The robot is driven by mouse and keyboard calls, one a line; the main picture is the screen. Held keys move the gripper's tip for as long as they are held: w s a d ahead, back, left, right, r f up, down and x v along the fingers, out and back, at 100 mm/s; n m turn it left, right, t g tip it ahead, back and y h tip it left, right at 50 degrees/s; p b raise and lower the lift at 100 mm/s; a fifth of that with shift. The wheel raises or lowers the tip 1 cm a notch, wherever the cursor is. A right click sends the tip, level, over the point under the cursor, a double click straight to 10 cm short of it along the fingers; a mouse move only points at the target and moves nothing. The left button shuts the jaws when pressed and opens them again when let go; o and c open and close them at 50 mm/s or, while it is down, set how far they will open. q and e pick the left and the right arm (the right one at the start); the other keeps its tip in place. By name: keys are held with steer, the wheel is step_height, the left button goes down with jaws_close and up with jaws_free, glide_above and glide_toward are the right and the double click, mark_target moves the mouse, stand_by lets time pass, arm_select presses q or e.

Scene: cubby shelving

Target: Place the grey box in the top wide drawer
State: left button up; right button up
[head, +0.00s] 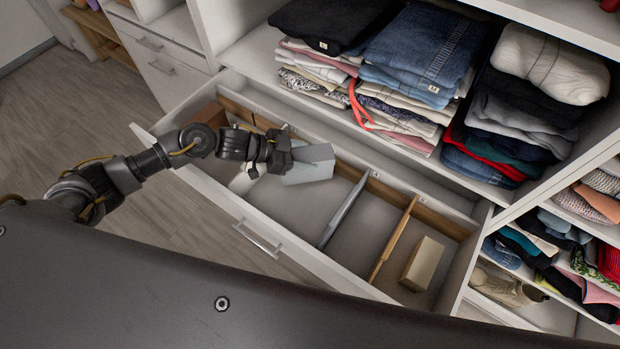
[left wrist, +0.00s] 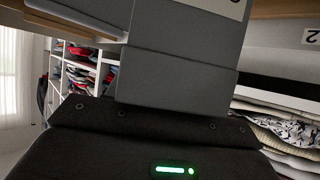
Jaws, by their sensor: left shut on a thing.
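The grey box (head: 311,165) is in my left gripper (head: 283,158), at or just above the left part of the open wide drawer (head: 215,190). I cannot tell whether it touches the drawer floor. My left arm reaches in from the left over the drawer front, and its gripper is shut on the box's left end. In the left wrist view, a grey surface of the box (left wrist: 180,42) fills the upper middle, close to the camera. My right gripper is not in view.
Thin dividers (head: 345,210) split the drawer into compartments. A tan box (head: 423,263) stands in the right one; the middle compartments look empty. Folded clothes (head: 415,55) fill the shelf just above and behind the drawer. A metal handle (head: 258,240) is on the drawer front.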

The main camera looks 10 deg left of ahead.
mark_target(305, 174)
arm_select(q)
step_height(305, 174, down, 5)
steer(key=shift+r, duration=0.15)
steer(key=shift+f+b, duration=0.35)
steer(key=shift+f, duration=1.7)
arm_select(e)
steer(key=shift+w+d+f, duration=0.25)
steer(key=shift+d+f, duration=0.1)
arm_select(q)
steer(key=shift+f, duration=0.1)
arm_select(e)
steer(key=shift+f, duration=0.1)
arm_select(q)
steer(key=shift+f, duration=0.15)
steer(key=o, duration=1.1)
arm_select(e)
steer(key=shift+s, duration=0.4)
